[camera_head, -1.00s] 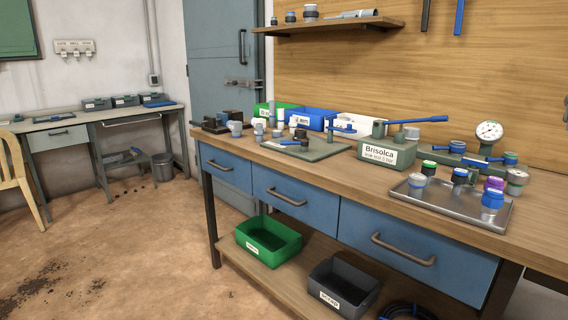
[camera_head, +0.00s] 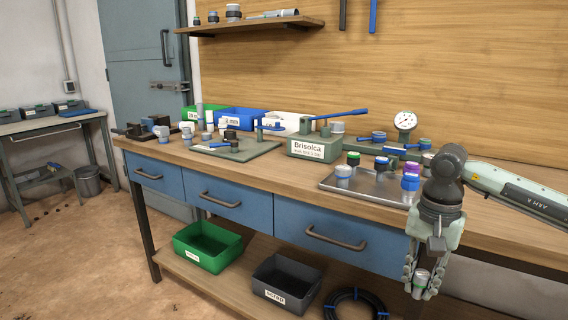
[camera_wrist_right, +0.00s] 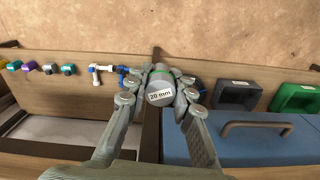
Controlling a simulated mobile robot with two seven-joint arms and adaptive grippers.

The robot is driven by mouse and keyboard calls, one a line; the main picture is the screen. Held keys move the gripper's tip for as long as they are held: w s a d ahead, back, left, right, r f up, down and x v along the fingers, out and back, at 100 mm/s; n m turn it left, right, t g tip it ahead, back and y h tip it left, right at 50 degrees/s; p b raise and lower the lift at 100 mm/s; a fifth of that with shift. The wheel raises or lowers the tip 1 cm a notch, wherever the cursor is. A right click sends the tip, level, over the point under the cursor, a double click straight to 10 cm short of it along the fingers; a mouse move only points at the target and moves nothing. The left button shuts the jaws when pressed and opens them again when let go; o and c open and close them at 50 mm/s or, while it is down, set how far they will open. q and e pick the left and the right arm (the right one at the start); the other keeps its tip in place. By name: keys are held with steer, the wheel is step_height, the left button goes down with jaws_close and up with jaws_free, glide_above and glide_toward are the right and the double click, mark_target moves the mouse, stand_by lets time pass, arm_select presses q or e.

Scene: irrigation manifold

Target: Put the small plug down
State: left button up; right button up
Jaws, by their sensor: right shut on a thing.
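My right gripper (camera_head: 421,279) hangs in front of the bench's front edge, below the bench top. It is shut on a small grey plug (camera_head: 420,279). In the right wrist view the plug (camera_wrist_right: 160,93) sits between both fingers (camera_wrist_right: 158,97), shows a "20 mm" label and has a green band behind it. A metal tray (camera_head: 333,187) stands on the bench to the left of the right arm. It holds several plugs, among them a grey-and-blue one (camera_head: 343,175) and a purple-topped one (camera_head: 411,170). My left gripper is out of view.
The Brisolca block (camera_head: 313,149) with a blue lever stands behind the tray. A pressure gauge (camera_head: 405,121) is at the back. Under the bench are a green bin (camera_head: 207,262), a dark scrap bin (camera_head: 287,297) and a coiled black hose (camera_head: 355,305). Bare bench lies left of the tray.

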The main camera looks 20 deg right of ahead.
steer(key=w+a+f+n, duration=0.1)
steer(key=a+n, duration=0.2)
steer(key=a, duration=0.3)
steer(key=w+a+f+n, duration=0.1)
steer(key=w+a+n, duration=0.1)
steer(key=a+n, duration=0.2)
steer(key=w+a+f+n, duration=0.1)
steer(key=a+n, duration=0.3)
steer(key=a, duration=0.6)
steer(key=shift+w+a+f, duration=0.2)
steer(key=shift+w+a, duration=0.05)
steer(key=shift+w, duration=0.5)
